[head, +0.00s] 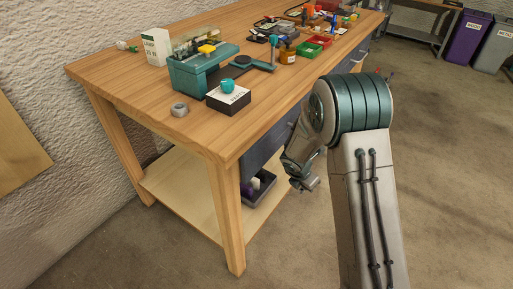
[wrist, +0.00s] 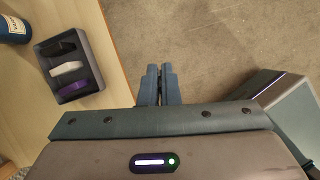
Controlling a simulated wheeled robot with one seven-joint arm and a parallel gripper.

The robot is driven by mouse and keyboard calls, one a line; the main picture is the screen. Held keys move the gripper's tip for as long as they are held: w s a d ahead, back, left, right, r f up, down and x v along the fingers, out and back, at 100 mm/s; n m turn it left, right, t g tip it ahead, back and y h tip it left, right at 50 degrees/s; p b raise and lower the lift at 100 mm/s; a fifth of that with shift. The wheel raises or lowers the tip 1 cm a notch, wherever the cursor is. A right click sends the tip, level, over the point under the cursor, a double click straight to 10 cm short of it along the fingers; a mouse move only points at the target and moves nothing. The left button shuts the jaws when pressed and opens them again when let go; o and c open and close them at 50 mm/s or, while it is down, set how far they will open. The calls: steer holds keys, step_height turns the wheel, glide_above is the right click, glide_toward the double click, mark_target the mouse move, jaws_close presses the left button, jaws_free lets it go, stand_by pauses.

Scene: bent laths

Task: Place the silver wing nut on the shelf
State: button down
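A small silver-grey piece (head: 179,109) lies on the workbench top near its front left corner; it may be the silver wing nut, but it is too small to make out wings. The pale lower shelf (head: 183,191) spans between the bench legs, and its edge shows in the wrist view (wrist: 112,75). My gripper (head: 308,184) hangs beside the bench's right side, below the top and away from the grey piece. In the wrist view its two fingers (wrist: 160,70) are together with nothing seen between them, over the floor beside the shelf edge.
A dark tray (wrist: 88,86) with black, white and purple items stands on the shelf, near a blue container (wrist: 12,28). The workbench top (head: 130,85) holds a teal toolbox (head: 200,75), a dark box (head: 228,101) and many small items. The shelf's left part is bare.

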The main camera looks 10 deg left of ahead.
steer(key=s+a+f+n+y+b, duration=0.3)
steer(key=a+f+n+b, duration=0.55)
steer(key=f, duration=0.35)
steer(key=n+y+b, duration=0.3)
steer(key=n+b, duration=0.2)
steer(key=n, duration=0.3)
glide_above(244, 218)
step_height(244, 218, down, 13)
steer(key=shift+d+r, duration=0.1)
steer(key=shift+r, duration=0.1)
steer(key=shift+f+b, duration=1.35)
steer(key=shift+f, duration=0.6)
steer(key=shift+f, duration=0.15)
steer(key=c, duration=1.6)
jaws_free()
steer(key=shift+c, duration=0.2)
